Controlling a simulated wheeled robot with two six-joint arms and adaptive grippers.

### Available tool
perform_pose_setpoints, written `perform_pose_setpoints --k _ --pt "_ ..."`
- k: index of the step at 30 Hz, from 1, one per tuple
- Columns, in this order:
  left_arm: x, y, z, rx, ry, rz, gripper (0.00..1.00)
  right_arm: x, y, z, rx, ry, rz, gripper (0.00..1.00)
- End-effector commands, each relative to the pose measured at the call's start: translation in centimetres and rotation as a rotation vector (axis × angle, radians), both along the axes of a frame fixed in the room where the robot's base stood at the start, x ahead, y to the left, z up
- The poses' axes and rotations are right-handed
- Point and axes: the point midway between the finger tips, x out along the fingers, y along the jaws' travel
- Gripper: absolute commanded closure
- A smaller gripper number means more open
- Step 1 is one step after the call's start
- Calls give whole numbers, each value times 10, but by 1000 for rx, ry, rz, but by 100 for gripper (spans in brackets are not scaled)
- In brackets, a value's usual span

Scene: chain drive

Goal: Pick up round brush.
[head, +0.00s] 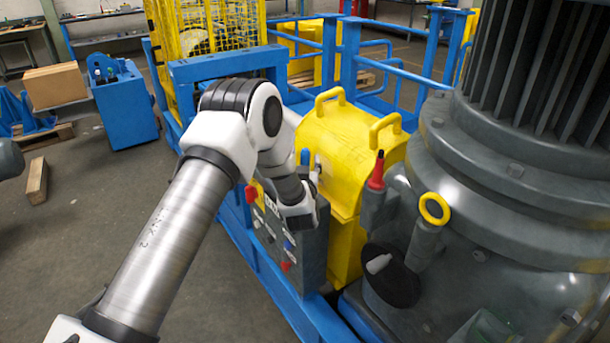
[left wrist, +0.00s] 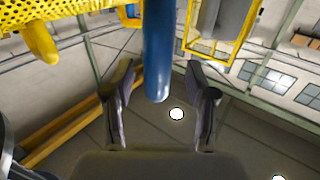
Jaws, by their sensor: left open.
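A blue round-ended rod (left wrist: 157,50) runs down between the two fingers of my left gripper (left wrist: 160,100) in the left wrist view. The fingers are open, with gaps on both sides of it. In the head view a blue tip (head: 305,157) shows beside my left gripper (head: 314,172), next to the yellow housing. This may be the round brush's handle; no bristles show, so I cannot tell. My right gripper is not in view.
A yellow housing (head: 352,138) with two handles stands behind the gripper. A control panel (head: 297,245) with knobs is below it. A red-tipped tool (head: 377,172), a yellow-ringed part (head: 433,209) and a black bowl (head: 392,284) sit by the large grey motor (head: 520,190).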

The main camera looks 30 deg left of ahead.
Motion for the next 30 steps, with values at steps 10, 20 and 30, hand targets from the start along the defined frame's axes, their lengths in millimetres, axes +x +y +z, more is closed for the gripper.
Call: perform_pose_setpoints --k 10,20,30 --pt "17 9 0 1 1 -2 43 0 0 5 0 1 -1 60" --pt "17 9 0 1 1 -2 100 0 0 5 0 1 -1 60" --pt "17 9 27 -1 -4 -1 100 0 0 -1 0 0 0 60"
